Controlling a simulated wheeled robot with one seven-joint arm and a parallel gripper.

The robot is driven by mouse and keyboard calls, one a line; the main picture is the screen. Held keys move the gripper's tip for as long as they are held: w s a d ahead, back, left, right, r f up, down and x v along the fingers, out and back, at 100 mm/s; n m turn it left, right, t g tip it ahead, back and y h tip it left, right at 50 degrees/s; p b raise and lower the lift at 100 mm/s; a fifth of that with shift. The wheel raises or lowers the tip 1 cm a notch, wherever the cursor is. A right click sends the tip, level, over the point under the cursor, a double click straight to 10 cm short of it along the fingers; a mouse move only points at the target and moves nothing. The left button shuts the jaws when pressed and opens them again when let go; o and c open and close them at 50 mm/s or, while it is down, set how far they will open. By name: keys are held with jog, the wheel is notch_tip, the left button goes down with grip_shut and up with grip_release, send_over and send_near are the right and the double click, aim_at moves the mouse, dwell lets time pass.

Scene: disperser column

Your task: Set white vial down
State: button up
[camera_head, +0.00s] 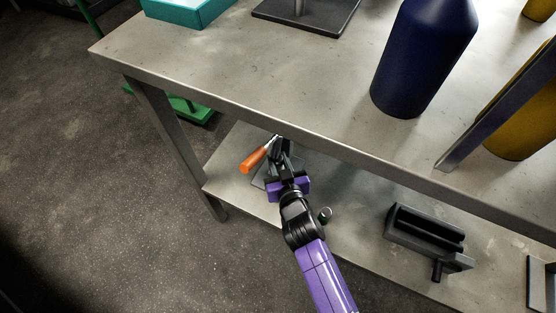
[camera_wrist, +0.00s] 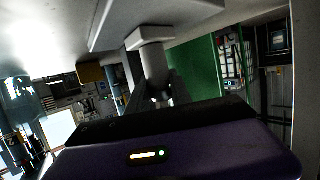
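In the head view my gripper (camera_head: 281,146) reaches over the lower shelf, just below the front edge of the bench top. In the wrist view a pale cylinder with a wider squared end, which looks like the white vial (camera_wrist: 152,65), sits between the dark fingers (camera_wrist: 157,92). The fingers appear shut on it. Its wide end is close to a pale flat slab (camera_wrist: 165,17); I cannot tell whether they touch. In the head view my gripper hides the vial. A grey flat plate (camera_head: 294,165) lies on the shelf under my gripper.
An orange-handled tool (camera_head: 254,159) is just left of my gripper.

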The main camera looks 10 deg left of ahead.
jog(key=shift+o, duration=0.5)
jog(key=shift+r, duration=0.15)
jog(key=p+v, duration=0.4)
jog(key=v, duration=0.8)
jog(key=shift+s, duration=0.1)
jog(key=s+d+m+h, duration=0.1)
jog(key=s+d, duration=0.6)
jog(key=s, duration=0.2)
jog(key=s+d+r+m+h, duration=0.1)
jog(key=s+d+r+h, duration=0.1)
jog(key=s+d+r, duration=0.5)
jog(key=s+d+r+m+t+h, duration=0.1)
jog(key=s+d+r+m+h, duration=0.1)
jog(key=s+d+r, duration=0.5)
jog(key=s+r, duration=0.4)
jog(key=s, duration=0.2)
jog(key=shift+r, duration=0.35)
